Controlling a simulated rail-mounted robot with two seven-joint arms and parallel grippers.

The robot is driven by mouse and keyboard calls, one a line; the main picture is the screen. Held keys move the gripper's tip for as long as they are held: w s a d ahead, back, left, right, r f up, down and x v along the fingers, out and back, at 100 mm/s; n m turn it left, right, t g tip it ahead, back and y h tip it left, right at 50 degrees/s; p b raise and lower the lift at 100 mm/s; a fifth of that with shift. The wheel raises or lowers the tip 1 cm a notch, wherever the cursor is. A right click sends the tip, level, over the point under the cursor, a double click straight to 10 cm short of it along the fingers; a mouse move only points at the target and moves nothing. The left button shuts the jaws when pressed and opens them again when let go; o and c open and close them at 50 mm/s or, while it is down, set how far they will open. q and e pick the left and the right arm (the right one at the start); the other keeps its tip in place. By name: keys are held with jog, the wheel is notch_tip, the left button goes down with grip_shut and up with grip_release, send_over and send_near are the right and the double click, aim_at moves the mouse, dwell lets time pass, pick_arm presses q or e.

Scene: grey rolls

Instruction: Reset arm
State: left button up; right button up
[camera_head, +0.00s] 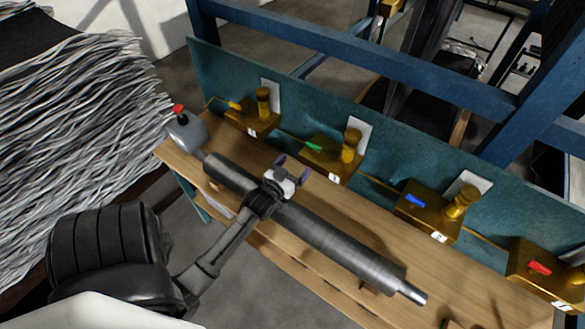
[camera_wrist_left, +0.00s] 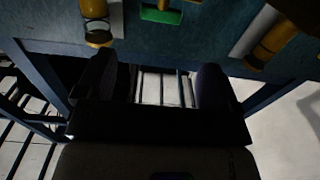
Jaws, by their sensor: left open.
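My left gripper (camera_head: 291,171) reaches in from the lower left, its arm crossing over a long grey roll (camera_head: 330,238). The fingers are apart, with nothing between them, and point towards the teal board. In the left wrist view the gripper (camera_wrist_left: 158,85) is also open and empty. The roll lies lengthwise along the wooden bench; my wrist hides part of its middle. Whether my wrist touches the roll cannot be told. My right gripper is in neither view.
A wooden bench (camera_head: 470,283) carries brass blocks with coloured tabs, including a green-tabbed block (camera_head: 325,160) near the gripper. A teal board (camera_head: 400,148) stands behind. A grey box with a red button (camera_head: 184,130) is at the bench's left end. Blue beams (camera_head: 340,45) cross behind.

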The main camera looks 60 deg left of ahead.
pick_arm(q)
jog(key=shift+s+d, duration=0.15)
jog(key=shift+s, duration=0.1)
dwell(0.6)
jog(key=f+g+h, duration=0.1)
jog(key=f+g, duration=0.1)
jog(key=s+d+f+g, duration=0.1)
jog(key=f+g, duration=0.1)
jog(key=s+f+g+h, duration=0.1)
jog(key=f+g, duration=0.1)
jog(key=shift+s+d+m+h, duration=0.15)
jog(key=shift+d+m+h, duration=0.05)
jog(key=shift+m+h, duration=0.1)
jog(key=s+d+r+m+g+h, duration=0.2)
jog(key=s+d+m+h, duration=0.15)
jog(key=d, duration=0.75)
jog(key=s+d+r+m+g+h, duration=0.2)
jog(key=s+d+g, duration=0.15)
jog(key=d, duration=0.75)
jog(key=s+d+f+m+h, duration=0.1)
jog(key=s+d+f+m, duration=0.1)
jog(key=s+d, duration=0.4)
notch_tip(320, 180, up, 15)
jog(key=s+a+p, duration=0.1)
jog(key=p, duration=1.4)
jog(key=shift+f, duration=0.15)
